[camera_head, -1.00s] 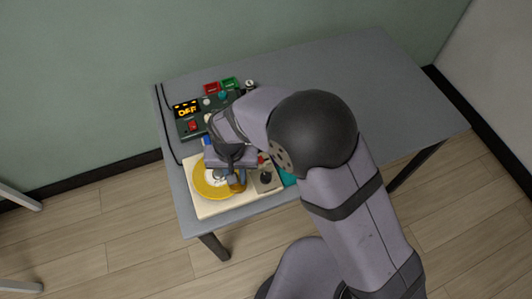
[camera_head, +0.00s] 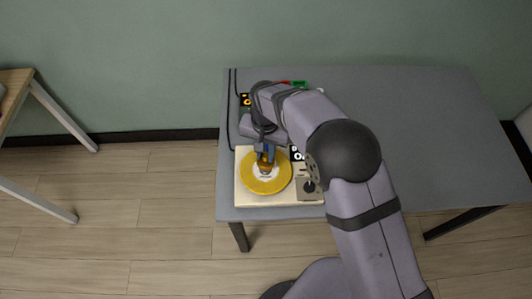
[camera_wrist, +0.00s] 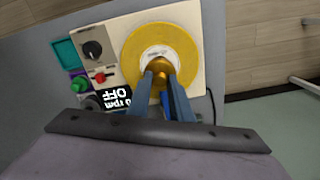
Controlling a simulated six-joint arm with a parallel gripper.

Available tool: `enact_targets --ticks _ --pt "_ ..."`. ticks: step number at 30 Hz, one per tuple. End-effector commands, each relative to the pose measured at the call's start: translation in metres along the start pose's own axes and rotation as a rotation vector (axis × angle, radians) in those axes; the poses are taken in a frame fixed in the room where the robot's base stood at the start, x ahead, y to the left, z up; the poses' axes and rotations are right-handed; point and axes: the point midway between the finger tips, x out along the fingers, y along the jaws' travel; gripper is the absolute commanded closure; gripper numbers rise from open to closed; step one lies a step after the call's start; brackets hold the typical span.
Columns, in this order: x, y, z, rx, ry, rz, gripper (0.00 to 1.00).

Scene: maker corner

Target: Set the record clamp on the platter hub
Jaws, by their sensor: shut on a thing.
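The turntable (camera_head: 247,199) is a cream box near the front left of the grey table. Its yellow record (camera_head: 253,186) with a white centre label lies on the platter; both also show in the wrist view (camera_wrist: 188,47). My gripper (camera_head: 266,162) is over the record's centre. In the wrist view its two blue-grey fingers (camera_wrist: 165,82) are shut on the brass-coloured record clamp (camera_wrist: 160,66). The clamp is over the white label. The hub is hidden beneath it, and I cannot tell whether the clamp touches it.
A teal tray (camera_wrist: 66,54) and a green knob (camera_wrist: 80,85) are nearby. The table's right side (camera_head: 430,130) is clear.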

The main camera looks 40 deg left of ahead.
Motion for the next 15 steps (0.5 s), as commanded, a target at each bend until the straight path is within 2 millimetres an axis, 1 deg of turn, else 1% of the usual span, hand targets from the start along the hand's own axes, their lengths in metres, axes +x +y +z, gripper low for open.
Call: enact_targets --ticks 15 --pt "0.03 0.0 0.0 0.0 0.001 -0.001 1.0"
